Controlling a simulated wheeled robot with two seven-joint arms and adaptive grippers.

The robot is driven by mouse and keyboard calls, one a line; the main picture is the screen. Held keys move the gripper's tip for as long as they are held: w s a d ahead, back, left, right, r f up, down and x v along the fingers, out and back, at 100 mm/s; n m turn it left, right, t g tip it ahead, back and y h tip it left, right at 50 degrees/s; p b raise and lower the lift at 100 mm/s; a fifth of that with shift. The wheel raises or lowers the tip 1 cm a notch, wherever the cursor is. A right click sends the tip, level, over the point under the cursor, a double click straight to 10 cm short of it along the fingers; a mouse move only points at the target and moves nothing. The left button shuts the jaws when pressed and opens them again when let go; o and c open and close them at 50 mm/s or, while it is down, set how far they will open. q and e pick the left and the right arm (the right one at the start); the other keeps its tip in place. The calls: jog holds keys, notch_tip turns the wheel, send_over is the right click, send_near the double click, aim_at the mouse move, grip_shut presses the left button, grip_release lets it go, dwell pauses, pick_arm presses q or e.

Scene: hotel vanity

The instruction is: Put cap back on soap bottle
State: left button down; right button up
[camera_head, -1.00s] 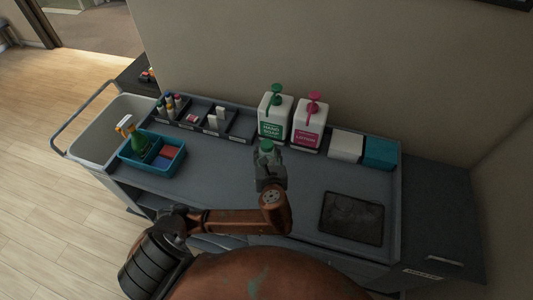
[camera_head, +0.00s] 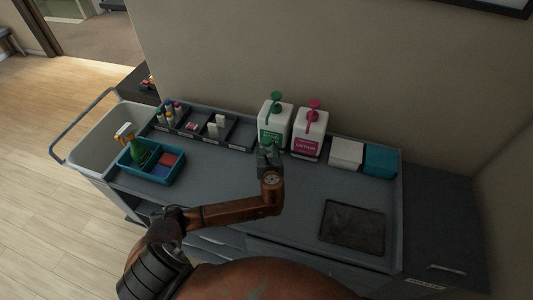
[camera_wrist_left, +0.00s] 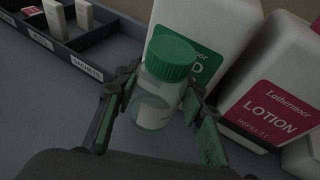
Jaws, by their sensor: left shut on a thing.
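A small see-through bottle (camera_wrist_left: 154,108) with a pale label stands between the fingers of my left gripper (camera_wrist_left: 160,112) in the wrist view. A green ribbed cap (camera_wrist_left: 171,56) is on top of its neck; I cannot tell whether it is fully screwed down. In the head view my left gripper (camera_head: 267,156) is just in front of the white hand soap dispenser (camera_head: 272,130), at the back of the cart top. It is shut on the small bottle, whose green cap (camera_head: 267,144) barely shows there. My right gripper is in neither view.
A white lotion dispenser (camera_head: 308,130) with a pink pump stands right of the soap dispenser. A divided organizer (camera_head: 238,132) and a teal caddy (camera_head: 165,173) are to the left. A dark tray (camera_head: 352,225) lies at the right front. The cart's middle is mostly clear.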

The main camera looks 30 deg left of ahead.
pick_arm(q)
jog(key=shift+w+f, duration=0.1)
jog(key=shift+f, duration=0.1)
jog(key=f, duration=0.3)
jog(key=shift+w+a+f, duration=0.15)
jog(key=shift+w+f, duration=0.05)
jog(key=shift+f, duration=0.05)
jog(key=shift+f, duration=0.15)
jog(key=c, duration=1.2)
grip_release()
jog(key=shift+c, duration=0.2)
